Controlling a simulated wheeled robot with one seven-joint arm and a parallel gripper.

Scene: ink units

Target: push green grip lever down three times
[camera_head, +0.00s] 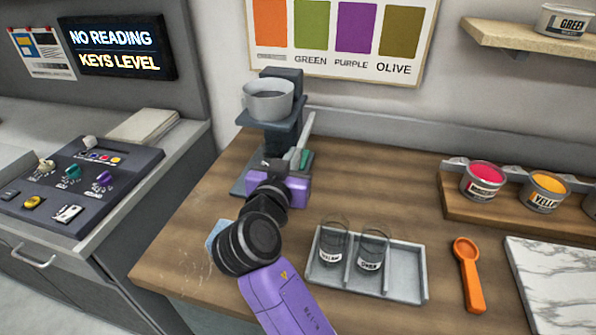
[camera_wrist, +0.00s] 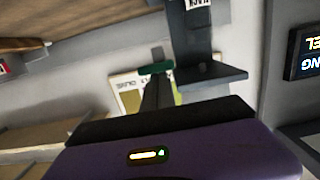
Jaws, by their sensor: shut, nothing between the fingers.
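The green grip (camera_head: 304,158) is at the low near end of a light grey lever (camera_head: 307,130) on the right side of a dark stand (camera_head: 284,105). A grey cup (camera_head: 268,101) sits on the stand's upper shelf. My gripper (camera_wrist: 157,80) is shut and empty, with its dark fingers pointing at the green grip (camera_wrist: 156,68) in the wrist view. The fingertips appear right at the grip; I cannot tell whether they touch it.
A grey tray (camera_head: 408,285) with two glass jars stands right of my arm. An orange spoon (camera_head: 468,275) lies farther right, beside a marble slab (camera_head: 560,275). Paint tins stand on a wooden rack (camera_head: 455,205). A control panel (camera_head: 75,185) is at the left.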

